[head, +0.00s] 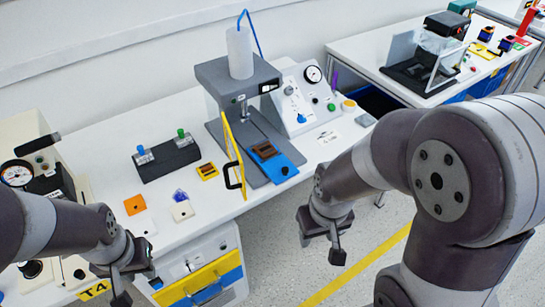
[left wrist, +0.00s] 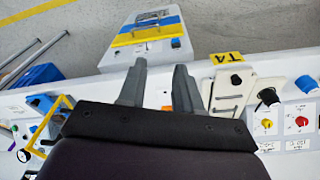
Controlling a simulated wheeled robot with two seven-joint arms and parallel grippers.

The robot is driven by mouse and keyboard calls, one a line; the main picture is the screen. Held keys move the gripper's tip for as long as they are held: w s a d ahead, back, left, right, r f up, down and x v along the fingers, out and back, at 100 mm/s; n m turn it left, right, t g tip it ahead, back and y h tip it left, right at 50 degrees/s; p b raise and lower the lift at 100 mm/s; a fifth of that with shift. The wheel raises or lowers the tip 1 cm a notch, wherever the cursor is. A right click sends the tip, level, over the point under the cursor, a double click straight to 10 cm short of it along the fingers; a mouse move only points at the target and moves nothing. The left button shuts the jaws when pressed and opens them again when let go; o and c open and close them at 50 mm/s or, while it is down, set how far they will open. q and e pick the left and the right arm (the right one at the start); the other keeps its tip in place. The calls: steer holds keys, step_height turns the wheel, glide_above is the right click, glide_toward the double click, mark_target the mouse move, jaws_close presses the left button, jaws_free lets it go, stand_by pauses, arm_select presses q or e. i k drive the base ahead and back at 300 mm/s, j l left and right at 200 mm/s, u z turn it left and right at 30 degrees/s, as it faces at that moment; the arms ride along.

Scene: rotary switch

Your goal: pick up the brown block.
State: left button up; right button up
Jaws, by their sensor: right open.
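One brown block (head: 265,150) sits in a blue holder (head: 286,170) under the grey press. I cannot tell which is the task's block. My left gripper (head: 136,284) is over the table's front edge at lower left, apart from both. In the left wrist view its two fingers (left wrist: 160,85) are spread with nothing held. My right gripper (head: 325,237) hangs open and empty over the floor, in front of the table and right of the press.
The grey press (head: 212,76) has a yellow-framed door (head: 233,155) standing open. A dark switch box (head: 168,159) stands left of it. Orange (head: 135,205) and white (head: 181,211) tiles lie near the front edge. A control panel (head: 308,100) stands right of the press.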

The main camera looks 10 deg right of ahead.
mark_target(266, 149)
steer(key=i+l+z, duration=0.85)
steer(key=j+z, duration=0.15)
steer(key=j, duration=0.1)
